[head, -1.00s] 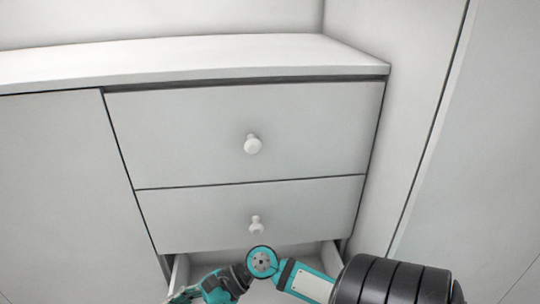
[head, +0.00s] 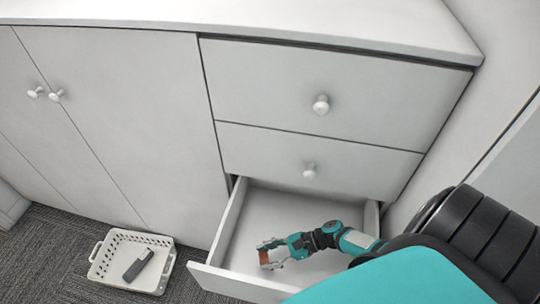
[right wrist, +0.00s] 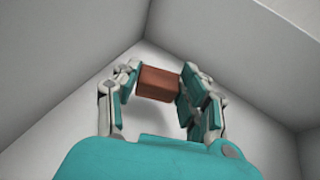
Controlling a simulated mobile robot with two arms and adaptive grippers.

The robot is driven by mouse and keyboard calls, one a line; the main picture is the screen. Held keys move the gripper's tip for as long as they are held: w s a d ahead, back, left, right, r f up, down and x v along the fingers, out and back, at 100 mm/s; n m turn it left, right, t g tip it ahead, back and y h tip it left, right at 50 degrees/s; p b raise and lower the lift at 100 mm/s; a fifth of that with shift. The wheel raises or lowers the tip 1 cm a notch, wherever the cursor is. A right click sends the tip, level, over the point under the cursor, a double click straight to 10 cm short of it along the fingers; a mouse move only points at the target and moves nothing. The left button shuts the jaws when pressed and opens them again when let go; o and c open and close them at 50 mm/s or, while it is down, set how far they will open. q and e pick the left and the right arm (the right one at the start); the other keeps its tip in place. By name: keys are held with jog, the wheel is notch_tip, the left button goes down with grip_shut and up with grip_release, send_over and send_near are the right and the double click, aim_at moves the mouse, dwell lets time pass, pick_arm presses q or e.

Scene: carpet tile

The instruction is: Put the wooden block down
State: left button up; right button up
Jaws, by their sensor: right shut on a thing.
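The wooden block (right wrist: 158,84) is reddish brown and sits between the fingers of my right gripper (right wrist: 158,88) in the right wrist view. In the head view the block (head: 264,257) shows small at the tip of my right gripper (head: 270,255), which is shut on it. Both are inside the open bottom drawer (head: 229,222), near its left wall. I cannot tell whether the block touches the drawer floor. My left gripper is not in view.
A white basket (head: 107,259) with a dark grey object (head: 138,264) in it stands on the carpet (head: 40,260) left of the drawer. The upper drawers (head: 270,85) are shut. The drawer's floor around the gripper is bare.

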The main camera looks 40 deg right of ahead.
aim_at(268, 260)
notch_tip(268, 260, down, 4)
jog(key=shift+a+r+b, duration=0.1)
jog(key=shift+r+b, duration=0.05)
jog(key=shift+b, duration=0.4)
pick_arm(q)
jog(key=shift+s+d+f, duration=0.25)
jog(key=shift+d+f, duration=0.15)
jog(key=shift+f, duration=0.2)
pick_arm(e)
jog(key=shift+f, duration=0.25)
jog(key=o, duration=0.8)
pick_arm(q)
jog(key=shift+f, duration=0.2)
pick_arm(e)
jog(key=shift+o, duration=0.2)
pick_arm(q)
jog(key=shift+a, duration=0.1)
pick_arm(e)
jog(key=shift+r, duration=0.35)
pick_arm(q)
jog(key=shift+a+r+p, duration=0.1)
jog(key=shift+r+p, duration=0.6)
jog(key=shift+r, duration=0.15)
pick_arm(e)
jog(key=v, duration=0.7)
jog(key=shift+s+d+f, duration=0.1)
jog(key=shift+d, duration=0.15)
